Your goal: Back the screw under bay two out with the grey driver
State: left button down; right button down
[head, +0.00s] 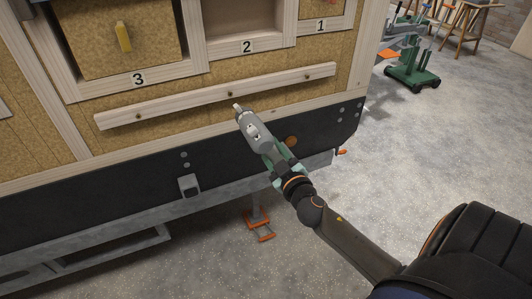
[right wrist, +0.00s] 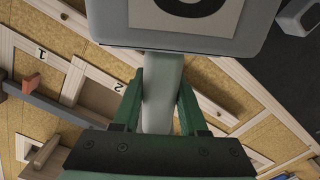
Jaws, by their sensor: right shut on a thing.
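A pale wooden batten (head: 185,104) runs across the trailer wall below the numbered bays, with a screw head near each end and one in the middle. The middle screw (head: 230,94) sits below bay two (head: 243,18). My right gripper (head: 280,165) is shut on the grey driver (head: 257,135), whose tip points up and left, close below the middle screw. I cannot tell whether the tip touches anything. In the right wrist view the green fingers (right wrist: 160,88) clasp the driver's grey handle (right wrist: 163,97), and its body fills the top. My left gripper is not in view.
Bay three (head: 120,38) has a panel with a yellow handle (head: 123,36). A black skirt (head: 110,172) and a grey metal frame lie below the batten. An orange-footed stand (head: 262,228) is under the trailer. A green wheeled stand (head: 412,75) stands behind right; the floor between is clear.

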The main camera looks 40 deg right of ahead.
jog(key=shift+r, duration=0.2)
jog(key=shift+x, duration=2.8)
jog(key=shift+w, duration=0.25)
jog(key=shift+w+d+r, duration=0.1)
jog(key=shift+w, duration=0.3)
jog(key=shift+w, duration=0.1)
jog(key=shift+v, duration=1.5)
jog(key=s+d, duration=0.5)
jog(key=d, duration=0.1)
jog(key=shift+s+p, duration=0.3)
